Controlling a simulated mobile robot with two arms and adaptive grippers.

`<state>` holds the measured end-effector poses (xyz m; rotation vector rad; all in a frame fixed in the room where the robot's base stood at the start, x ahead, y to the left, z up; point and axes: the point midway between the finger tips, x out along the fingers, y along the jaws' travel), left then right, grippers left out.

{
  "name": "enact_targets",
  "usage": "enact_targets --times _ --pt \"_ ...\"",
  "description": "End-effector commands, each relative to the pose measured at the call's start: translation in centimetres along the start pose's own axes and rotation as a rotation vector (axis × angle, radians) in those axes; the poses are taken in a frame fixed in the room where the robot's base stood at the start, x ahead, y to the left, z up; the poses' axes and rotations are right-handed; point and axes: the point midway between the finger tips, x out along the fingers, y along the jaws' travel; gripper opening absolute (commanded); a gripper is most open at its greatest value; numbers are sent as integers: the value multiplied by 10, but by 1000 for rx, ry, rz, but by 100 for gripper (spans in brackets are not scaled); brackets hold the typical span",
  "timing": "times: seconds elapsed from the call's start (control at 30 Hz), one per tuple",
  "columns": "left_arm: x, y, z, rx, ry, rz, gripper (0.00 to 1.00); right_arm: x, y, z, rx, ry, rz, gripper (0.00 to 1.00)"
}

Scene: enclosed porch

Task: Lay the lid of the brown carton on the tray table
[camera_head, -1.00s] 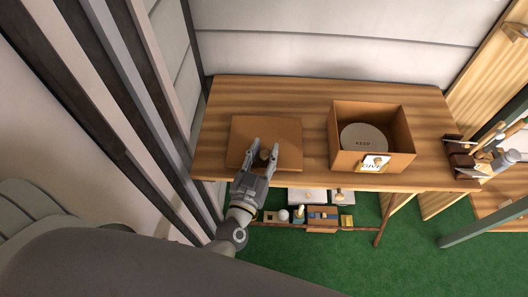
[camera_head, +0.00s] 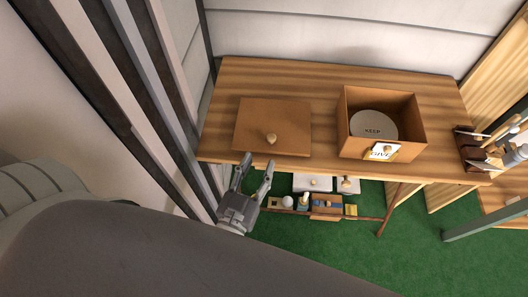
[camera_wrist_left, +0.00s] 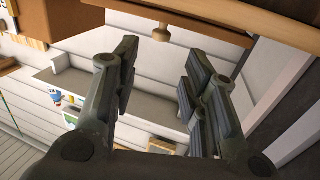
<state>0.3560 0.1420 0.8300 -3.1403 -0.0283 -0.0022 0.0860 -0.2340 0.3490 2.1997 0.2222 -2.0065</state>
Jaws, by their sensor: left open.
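The carton lid (camera_head: 258,116), a flat brown square with a pale round knob (camera_head: 271,139), lies on the left part of the wooden tray table (camera_head: 335,76). The brown carton (camera_head: 412,132) stands open on the table to the right of the lid. My left gripper (camera_head: 256,168) is open and empty just in front of the table's front edge, apart from the lid. In the left wrist view its two fingers (camera_wrist_left: 155,88) are spread with nothing between them, and the knob (camera_wrist_left: 161,34) shows beyond them. My right gripper is not in view.
A round grey piece marked KEEP (camera_head: 372,123) is inside the carton, and a GIVE card (camera_head: 381,151) is on its front. A low shelf (camera_head: 366,217) with several small items sits below the table. A holder with tools (camera_head: 478,155) stands at the table's right end.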

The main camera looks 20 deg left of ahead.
Motion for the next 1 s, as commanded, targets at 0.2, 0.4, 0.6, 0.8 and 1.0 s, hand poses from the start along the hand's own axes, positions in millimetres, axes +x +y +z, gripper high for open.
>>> enact_targets --times 0.2,0.4,0.6,0.8,1.0 --pt "-19 0 0 -1 -1 1 40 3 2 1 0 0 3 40" --pt "-20 0 -1 -2 1 0 40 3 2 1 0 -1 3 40" --pt "-20 0 0 -1 1 0 40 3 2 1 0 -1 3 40" --pt "-20 0 0 -1 0 0 40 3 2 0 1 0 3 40" --pt "-20 0 0 -1 0 0 40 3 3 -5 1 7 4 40"
